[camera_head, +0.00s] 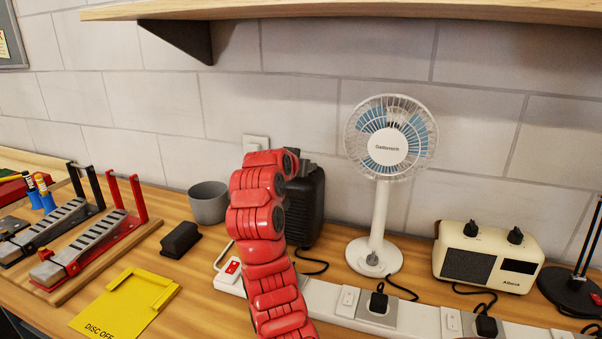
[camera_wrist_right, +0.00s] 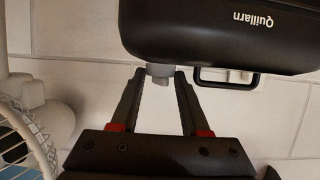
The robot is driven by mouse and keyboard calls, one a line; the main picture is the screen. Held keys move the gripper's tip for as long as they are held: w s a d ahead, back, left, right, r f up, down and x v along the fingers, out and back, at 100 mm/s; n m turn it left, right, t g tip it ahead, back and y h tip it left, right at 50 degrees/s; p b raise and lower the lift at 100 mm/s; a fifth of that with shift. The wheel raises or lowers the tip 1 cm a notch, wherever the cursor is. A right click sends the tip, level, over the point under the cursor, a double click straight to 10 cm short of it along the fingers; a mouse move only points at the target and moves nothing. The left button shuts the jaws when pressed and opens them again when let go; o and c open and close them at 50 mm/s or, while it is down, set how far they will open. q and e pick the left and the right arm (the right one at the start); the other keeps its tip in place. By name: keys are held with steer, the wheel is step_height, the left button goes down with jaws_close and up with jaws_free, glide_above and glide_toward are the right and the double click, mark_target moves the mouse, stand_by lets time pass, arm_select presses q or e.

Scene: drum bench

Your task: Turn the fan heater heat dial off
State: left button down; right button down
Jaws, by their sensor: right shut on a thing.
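The fan heater (camera_head: 309,205) is a black box at the back of the bench, partly hidden behind my red right arm in the head view. In the right wrist view its black body (camera_wrist_right: 220,30) appears upside down, with the lettering "Quillarn" and a black handle. A small grey dial (camera_wrist_right: 158,68) sticks out from its top. My right gripper (camera_wrist_right: 161,76) has one fingertip on each side of the dial and is shut on it. The dial's markings cannot be read. In the head view the arm hides the dial. My left gripper is not in view.
A white fan (camera_head: 381,225) stands right of the heater, and a cream radio (camera_head: 488,258) further right. A white power strip (camera_head: 411,320) with plugs and cables runs in front. A grey cup (camera_head: 208,204) stands left of my arm. A wooden shelf (camera_head: 350,12) overhangs the bench.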

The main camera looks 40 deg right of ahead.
steer(key=n+t, duration=0.1)
steer(key=n+t+y+b, duration=0.2)
steer(key=shift+s+d+f, duration=0.15)
steer(key=shift+s+d, duration=0.1)
steer(key=shift+s, duration=0.1)
steer(key=shift+n+t+y+b, duration=0.6)
steer(key=shift+n+y, duration=0.1)
steer(key=shift+n, duration=0.1)
steer(key=shift+y, duration=0.3)
steer(key=c, duration=0.7)
jaws_free()
